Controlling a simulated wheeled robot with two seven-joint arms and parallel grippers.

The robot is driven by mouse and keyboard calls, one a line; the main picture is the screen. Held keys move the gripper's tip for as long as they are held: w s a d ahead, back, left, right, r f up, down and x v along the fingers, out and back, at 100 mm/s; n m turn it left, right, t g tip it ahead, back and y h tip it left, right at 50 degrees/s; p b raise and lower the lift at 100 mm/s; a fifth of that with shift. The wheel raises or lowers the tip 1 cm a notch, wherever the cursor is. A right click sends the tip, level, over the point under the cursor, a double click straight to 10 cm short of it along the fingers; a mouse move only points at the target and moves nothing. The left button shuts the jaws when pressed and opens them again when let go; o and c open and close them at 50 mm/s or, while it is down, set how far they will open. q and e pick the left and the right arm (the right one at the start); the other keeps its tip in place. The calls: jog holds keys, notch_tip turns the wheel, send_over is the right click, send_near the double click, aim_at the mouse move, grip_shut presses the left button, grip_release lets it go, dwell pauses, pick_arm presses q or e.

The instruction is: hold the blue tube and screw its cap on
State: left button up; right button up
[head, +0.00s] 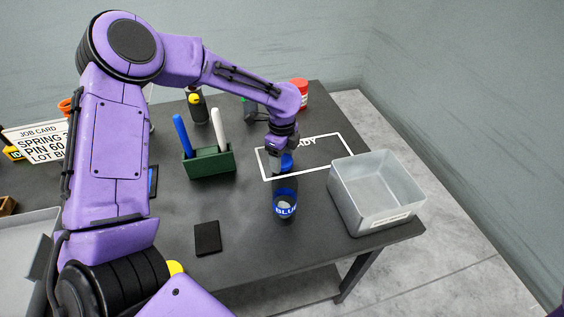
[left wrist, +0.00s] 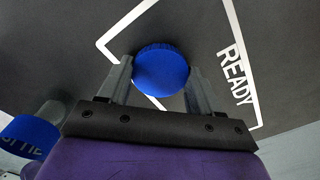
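The blue tube (head: 285,211), with a band lettered BLUE, stands on the dark table, in front of my left gripper. Its blue band also shows at the lower left of the left wrist view (left wrist: 30,137). My left gripper (left wrist: 160,78) has its two fingers against opposite sides of a round blue cap (left wrist: 161,70). In the head view the gripper (head: 286,158) points down over the white READY outline (head: 264,165), and the blue cap shows at its tips. The cap is apart from the tube. My right gripper is not in view.
A grey bin (head: 345,203) stands at the right table edge. A green rack (head: 209,163) holding a blue and a white stick is left of the gripper. A black pad (head: 207,238) lies near the front edge. A red-topped jar (head: 301,95) stands behind. The table between pad and tube is clear.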

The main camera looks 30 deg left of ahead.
aim_at(282, 160)
pick_arm(q)
jog(key=shift+r, duration=0.1)
jog(key=shift+r, duration=0.25)
notch_tip(282, 160, up, 3)
jog(key=shift+f, duration=0.1)
jog(key=s+r+p, duration=0.9)
jog(key=s, duration=0.5)
jog(key=shift+d+r, duration=0.25)
jog(key=shift+d, duration=0.2)
